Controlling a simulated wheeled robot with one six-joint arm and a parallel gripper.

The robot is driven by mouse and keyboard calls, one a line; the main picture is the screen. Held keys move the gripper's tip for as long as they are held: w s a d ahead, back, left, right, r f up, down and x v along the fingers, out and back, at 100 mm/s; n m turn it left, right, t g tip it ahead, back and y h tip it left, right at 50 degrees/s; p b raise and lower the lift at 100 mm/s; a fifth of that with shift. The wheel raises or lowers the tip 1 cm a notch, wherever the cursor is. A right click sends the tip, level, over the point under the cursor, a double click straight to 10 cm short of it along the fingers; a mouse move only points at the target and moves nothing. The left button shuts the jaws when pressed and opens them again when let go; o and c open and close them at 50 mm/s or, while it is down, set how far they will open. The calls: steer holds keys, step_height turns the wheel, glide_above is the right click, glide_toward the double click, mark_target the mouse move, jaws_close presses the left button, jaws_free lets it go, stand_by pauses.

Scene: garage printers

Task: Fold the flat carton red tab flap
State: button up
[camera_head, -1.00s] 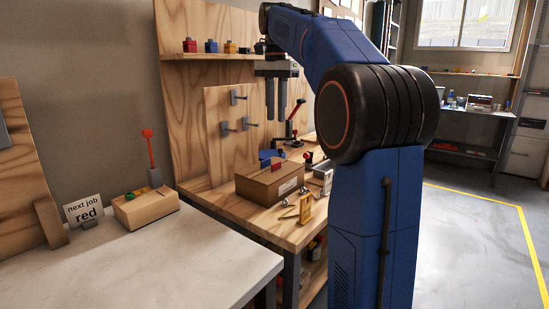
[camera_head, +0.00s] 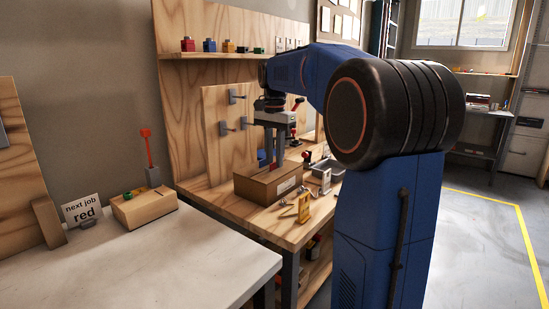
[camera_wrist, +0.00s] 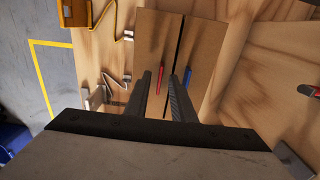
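The brown cardboard carton (camera_head: 262,189) sits on the wooden workbench, a white label on its side. The wrist view looks down on its top (camera_wrist: 150,45), where a dark gap runs between two panels. A red tab (camera_wrist: 161,79) is on the left panel and a blue tab (camera_wrist: 187,74) on the right one. My gripper (camera_head: 275,164) is over the carton, pointing down. In the wrist view its fingers (camera_wrist: 160,80) are apart, with the red tab between them and the blue tab outside the right finger. I cannot tell whether they touch the carton.
A pegboard panel (camera_head: 220,140) stands behind. A sign (camera_head: 84,211) reading "next job red" stands on the left table.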

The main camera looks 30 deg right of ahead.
steer(key=shift+f, duration=0.15)
steer(key=shift+c, duration=0.6)
jaws_close()
